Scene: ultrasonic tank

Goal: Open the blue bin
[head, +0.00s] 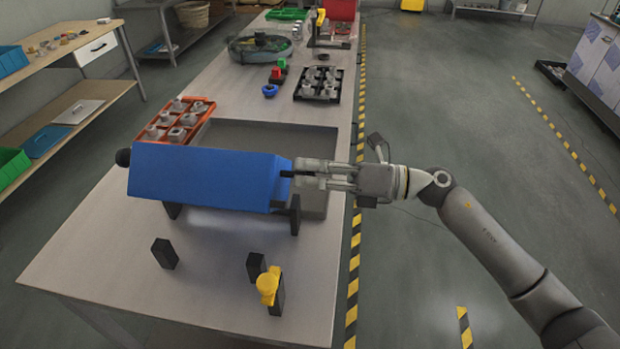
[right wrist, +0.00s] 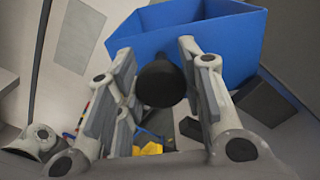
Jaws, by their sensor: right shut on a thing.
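The blue bin (head: 205,178) is a long box with slanted sides, held up on black supports over the near end of the table. A black knob (head: 123,157) sticks out of its left end. My right gripper (head: 296,174) is at the bin's right end, shut on the black knob there. In the right wrist view this knob (right wrist: 160,82) is between the two fingers, with the blue bin (right wrist: 190,38) just behind it. The knob's contact with the fingers is partly hidden. My left gripper is not in view.
A grey sunken basin (head: 270,135) lies behind the bin, beside an orange tray (head: 203,107) of metal parts. A black tray (head: 319,84) is farther back. Black blocks (head: 164,254) and a yellow-topped post (head: 267,285) stand in front.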

